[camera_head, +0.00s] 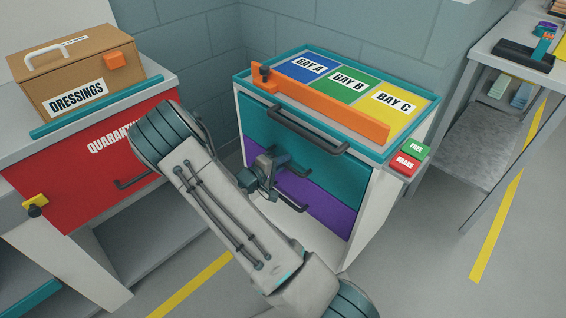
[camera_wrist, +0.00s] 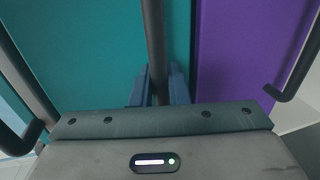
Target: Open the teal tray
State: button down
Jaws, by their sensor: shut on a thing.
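The teal front of the tray unit (camera_head: 340,168) is on the white cabinet, above a purple front (camera_head: 315,205). In the wrist view the teal surface (camera_wrist: 95,60) is left and the purple (camera_wrist: 232,55) right. My gripper (camera_head: 266,171) is at the lower teal part. Its blue fingers (camera_wrist: 160,88) are shut around a dark bar handle (camera_wrist: 156,45) in front of the teal. Another dark handle (camera_head: 305,130) is higher on the teal front. My wrist partly hides the held handle in the head view. I see no clear gap showing the teal front pulled out.
An orange bar (camera_head: 320,105) lies across the cabinet top by the bay labels. Green and red blocks (camera_head: 410,157) are at its right side. A red quarantine drawer (camera_head: 85,160) and dressings box (camera_head: 75,75) stand left. A metal table (camera_head: 490,100) is right; floor lies between.

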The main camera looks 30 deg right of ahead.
jog(key=f+b+v, duration=0.1)
jog(key=f+v, duration=0.2)
jog(key=v, duration=1)
jog(key=a+f+b+v, duration=0.1)
jog(key=f+b+v, duration=0.1)
jog(key=v, duration=1.2)
jog(key=shift+s+a+f, duration=0.2)
jog(key=shift+f, duration=0.2)
jog(key=c, duration=1.7)
grip_release()
jog(key=shift+c, duration=0.2)
jog(key=v, duration=1.4)
jog(key=shift+p, duration=0.3)
